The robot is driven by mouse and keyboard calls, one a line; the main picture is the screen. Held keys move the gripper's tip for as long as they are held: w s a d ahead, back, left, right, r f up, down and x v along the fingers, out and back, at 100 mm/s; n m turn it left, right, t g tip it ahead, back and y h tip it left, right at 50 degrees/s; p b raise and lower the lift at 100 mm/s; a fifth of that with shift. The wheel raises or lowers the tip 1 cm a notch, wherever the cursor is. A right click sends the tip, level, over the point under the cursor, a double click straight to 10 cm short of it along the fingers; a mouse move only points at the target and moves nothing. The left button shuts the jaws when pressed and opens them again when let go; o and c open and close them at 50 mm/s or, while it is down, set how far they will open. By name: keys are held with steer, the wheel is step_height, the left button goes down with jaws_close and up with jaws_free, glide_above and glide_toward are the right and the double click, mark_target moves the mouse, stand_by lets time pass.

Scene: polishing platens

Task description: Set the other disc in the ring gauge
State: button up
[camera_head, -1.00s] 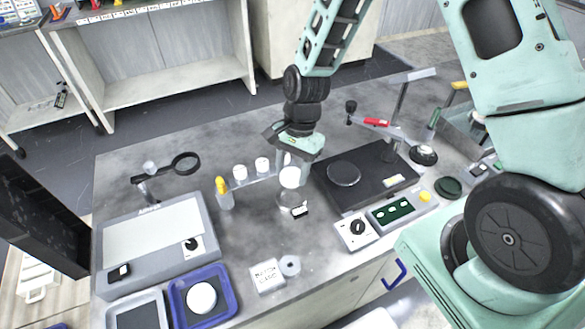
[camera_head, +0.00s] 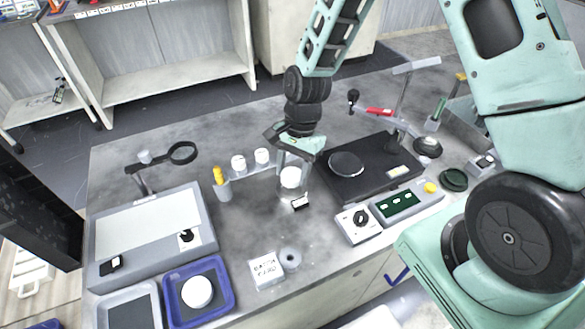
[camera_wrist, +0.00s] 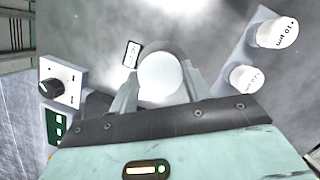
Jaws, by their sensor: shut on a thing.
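My gripper (camera_head: 291,180) is shut on a white round disc (camera_head: 290,177), seen face-on between the fingers in the wrist view (camera_wrist: 161,76). A light grey rounded rim (camera_wrist: 168,46), which looks like the ring gauge, shows just past the disc. A small black-edged label (camera_wrist: 132,54) is beside it and shows below the gripper in the head view (camera_head: 300,203). The disc overlaps most of the rim, so I cannot tell whether it is above the rim or inside it. Another white disc (camera_head: 197,291) lies in the blue tray (camera_head: 229,308).
White-capped containers (camera_head: 238,162) stand in a rack left of my gripper, near a yellow-tipped bottle (camera_head: 221,184). A black platen machine (camera_head: 371,179) and a knob box (camera_head: 358,224) are close on the right. A white card (camera_head: 266,271) and small grey ring (camera_head: 290,260) lie in front.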

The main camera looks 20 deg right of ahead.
steer(key=shift+f+b, duration=0.45)
steer(key=shift+f, duration=0.95)
stand_by(1.8)
steer(key=o, duration=1.1)
steer(key=v, duration=1.7)
steer(key=shift+r, duration=0.15)
steer(key=shift+w+d, duration=0.15)
